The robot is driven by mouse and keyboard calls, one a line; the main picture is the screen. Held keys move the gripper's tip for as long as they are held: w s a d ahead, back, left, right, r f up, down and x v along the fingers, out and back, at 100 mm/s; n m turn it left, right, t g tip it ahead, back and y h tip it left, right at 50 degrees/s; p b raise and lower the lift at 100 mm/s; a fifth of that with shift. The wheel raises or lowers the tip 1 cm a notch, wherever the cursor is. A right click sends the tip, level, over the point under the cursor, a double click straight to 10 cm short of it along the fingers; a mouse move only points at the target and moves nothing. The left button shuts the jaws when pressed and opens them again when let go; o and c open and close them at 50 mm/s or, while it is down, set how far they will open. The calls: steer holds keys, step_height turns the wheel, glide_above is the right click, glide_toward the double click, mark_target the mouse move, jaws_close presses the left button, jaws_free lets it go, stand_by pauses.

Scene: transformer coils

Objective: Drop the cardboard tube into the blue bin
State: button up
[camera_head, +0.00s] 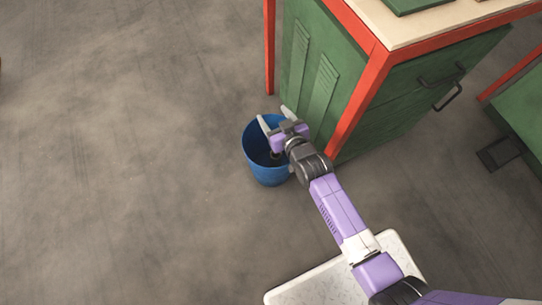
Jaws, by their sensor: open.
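The blue bin (270,174) stands upright on the floor, close beside the left side of the green workbench. My gripper (274,119) is over the bin's far rim, with its two pale fingers spread apart. Nothing shows between the fingers. The gripper and wrist hide part of the bin's opening. The inside of the bin is dark, and I cannot make out what lies in it. I see no cardboard tube in this view.
A green workbench (309,62) with red legs and a pale top (440,18) stands right of the bin. Another green unit (520,118) is at the right edge. The concrete floor (120,170) to the left is clear.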

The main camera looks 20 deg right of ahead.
steer(key=p+v, duration=0.2)
steer(key=v, duration=0.5)
steer(key=shift+s, duration=0.15)
steer(key=shift+r, duration=0.15)
